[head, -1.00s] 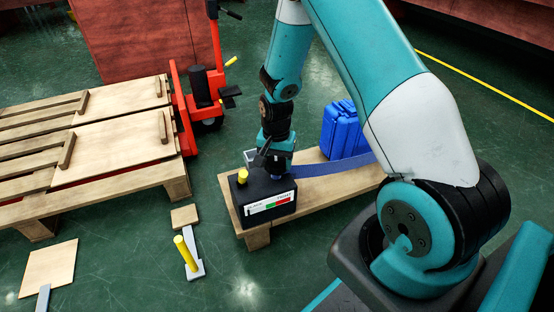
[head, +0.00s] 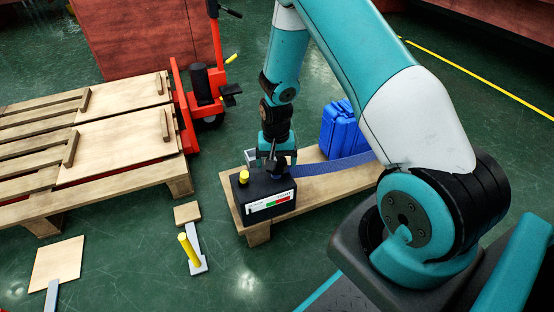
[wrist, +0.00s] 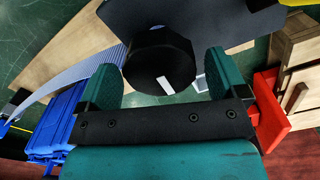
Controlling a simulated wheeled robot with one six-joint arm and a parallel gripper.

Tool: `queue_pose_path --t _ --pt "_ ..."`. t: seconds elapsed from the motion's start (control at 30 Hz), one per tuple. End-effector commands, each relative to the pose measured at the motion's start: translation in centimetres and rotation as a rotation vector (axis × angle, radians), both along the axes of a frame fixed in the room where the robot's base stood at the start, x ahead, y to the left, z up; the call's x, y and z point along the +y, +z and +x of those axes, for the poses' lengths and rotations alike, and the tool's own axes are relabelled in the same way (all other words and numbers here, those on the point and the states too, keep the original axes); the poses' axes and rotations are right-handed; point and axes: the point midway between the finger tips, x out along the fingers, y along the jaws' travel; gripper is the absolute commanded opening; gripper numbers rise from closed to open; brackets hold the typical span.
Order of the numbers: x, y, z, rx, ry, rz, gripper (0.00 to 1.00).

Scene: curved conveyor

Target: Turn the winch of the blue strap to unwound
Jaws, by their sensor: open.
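The winch is a black box (head: 262,190) with a white label bearing green and red fields, at the near end of a wooden board (head: 245,222). A black knob (head: 275,166) stands on it and shows in the wrist view (wrist: 158,62) with a white mark on its face. The blue strap (head: 332,165) runs from the winch to the right along the board; it also shows in the wrist view (wrist: 70,79). My gripper (head: 277,152) is open above the box. In the wrist view its teal fingers (wrist: 160,78) stand apart on either side of the knob; I cannot tell whether they touch it.
A yellow button (head: 244,177) sits on the box's left side. A blue case (head: 342,130) stands on the board behind the strap. A wooden pallet (head: 90,190) and red pallet jack (head: 200,90) are at left. A yellow-handled lever (head: 189,250) lies on the floor.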

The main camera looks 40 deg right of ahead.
Motion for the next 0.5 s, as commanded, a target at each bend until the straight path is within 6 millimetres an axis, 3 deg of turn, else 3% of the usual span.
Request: queue_pose_path --t 0.23,0.5 --pt "0.0 1.6 0.1 -0.004 0.000 0.000 0.91" --pt "0.0 8.2 0.1 -0.004 0.000 0.000 0.91"
